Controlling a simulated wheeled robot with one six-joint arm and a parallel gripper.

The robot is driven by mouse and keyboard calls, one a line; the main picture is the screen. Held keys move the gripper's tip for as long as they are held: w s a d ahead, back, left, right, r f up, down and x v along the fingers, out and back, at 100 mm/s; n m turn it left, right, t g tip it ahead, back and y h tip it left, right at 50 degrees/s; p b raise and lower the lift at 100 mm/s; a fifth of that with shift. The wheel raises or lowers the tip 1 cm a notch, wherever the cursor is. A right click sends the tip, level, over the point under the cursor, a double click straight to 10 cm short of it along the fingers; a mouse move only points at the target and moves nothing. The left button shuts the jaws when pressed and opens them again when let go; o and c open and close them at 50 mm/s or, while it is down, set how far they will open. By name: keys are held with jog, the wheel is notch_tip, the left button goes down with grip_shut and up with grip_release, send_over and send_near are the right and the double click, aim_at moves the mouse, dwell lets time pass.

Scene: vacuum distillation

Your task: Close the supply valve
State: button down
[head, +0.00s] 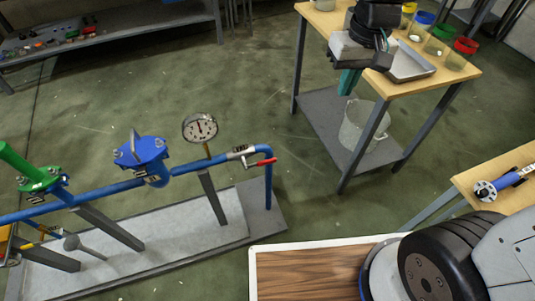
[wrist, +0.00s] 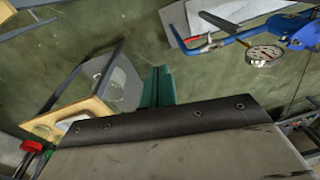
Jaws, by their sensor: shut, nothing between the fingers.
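A small valve with a red lever (head: 263,162) sits on the blue pipe (head: 205,168), right of the round pressure gauge (head: 200,127). Its lever lies roughly along the pipe. In the wrist view the red lever (wrist: 192,39) shows small at the upper right, near the gauge (wrist: 264,55). No label marks it as the supply valve. My gripper (head: 347,84) hangs at the front left of the wooden-topped table, well right of the valve and apart from it. Its teal fingers (wrist: 158,86) are shut and hold nothing.
The wooden-topped table (head: 440,82) carries a metal tray (head: 410,64) and several colour-rimmed jars; a bucket (head: 363,125) stands on its lower shelf. A blue-lidded vessel (head: 142,155) and a green pipe (head: 18,165) stand left along the pipe. Open floor lies between table and pipe.

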jog(key=w+a+f, duration=0.7)
jog(key=f, duration=0.3)
jog(key=n, duration=0.2)
send_near(268, 160)
jog(key=shift+g, duration=0.4)
jog(key=f, duration=0.7)
jog(key=shift+w+a, duration=0.2)
jog(key=shift+a, duration=0.05)
